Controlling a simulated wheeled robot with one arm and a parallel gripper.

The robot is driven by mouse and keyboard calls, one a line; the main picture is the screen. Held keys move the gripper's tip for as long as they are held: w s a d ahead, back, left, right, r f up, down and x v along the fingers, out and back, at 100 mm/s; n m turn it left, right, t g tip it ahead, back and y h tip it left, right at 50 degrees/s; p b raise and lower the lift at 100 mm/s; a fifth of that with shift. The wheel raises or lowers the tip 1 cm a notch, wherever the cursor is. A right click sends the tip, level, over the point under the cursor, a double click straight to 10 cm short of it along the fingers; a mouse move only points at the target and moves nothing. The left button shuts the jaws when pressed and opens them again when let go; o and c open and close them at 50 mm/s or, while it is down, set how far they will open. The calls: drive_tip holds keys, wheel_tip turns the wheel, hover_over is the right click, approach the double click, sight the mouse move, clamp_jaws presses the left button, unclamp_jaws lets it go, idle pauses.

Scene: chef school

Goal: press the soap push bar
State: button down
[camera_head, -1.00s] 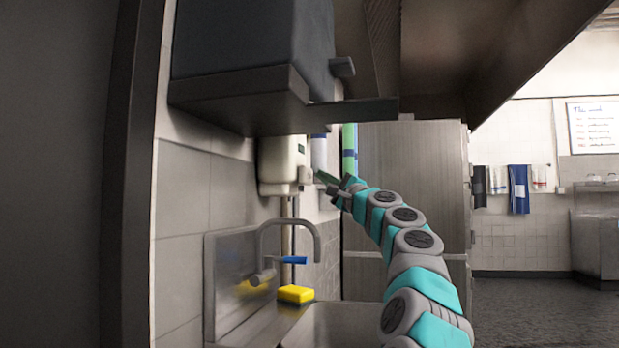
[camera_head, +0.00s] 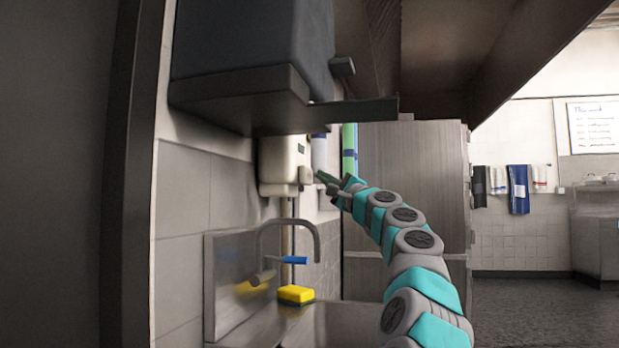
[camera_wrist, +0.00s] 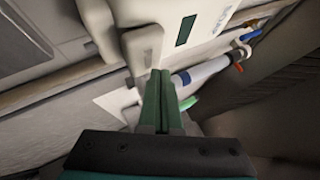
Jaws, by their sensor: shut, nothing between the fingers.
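The white soap dispenser (camera_head: 278,162) is fixed to the tiled wall above the sink. Its push bar (camera_head: 305,175) appears to be the pale piece at its lower right side. My gripper (camera_head: 320,176) has green fingers and is just right of this piece. In the wrist view the dispenser (camera_wrist: 180,22) fills the top middle, and the push bar (camera_wrist: 143,46) is right by the fingertips of my gripper (camera_wrist: 160,74). The fingers are together and empty. I cannot tell whether they touch the bar.
A dark cabinet (camera_head: 245,90) with a shelf edge hangs above the dispenser. Below are a curved faucet (camera_head: 290,224), a metal sink (camera_head: 340,325) and a yellow sponge (camera_head: 296,294). White and green upright tubes stand behind the gripper. A steel fridge (camera_head: 410,200) stands beyond my arm.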

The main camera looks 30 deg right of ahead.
drive_tip(key=shift+w+a, duration=0.1)
idle(0.5)
drive_tip(key=shift+w+a, duration=0.2)
drive_tip(key=shift+w, duration=0.05)
drive_tip(key=shift+w+a, duration=0.65)
drive_tip(key=shift+w, duration=0.1)
idle(1.6)
drive_tip(key=shift+s, duration=0.1)
drive_tip(key=shift+s+d+p, duration=0.35)
drive_tip(key=shift+s+d, duration=0.5)
drive_tip(key=shift+s, duration=0.1)
drive_tip(key=s+d+p, duration=0.1)
drive_tip(key=s+d, duration=0.2)
drive_tip(key=shift+s+d, duration=0.15)
drive_tip(key=shift+s, duration=0.25)
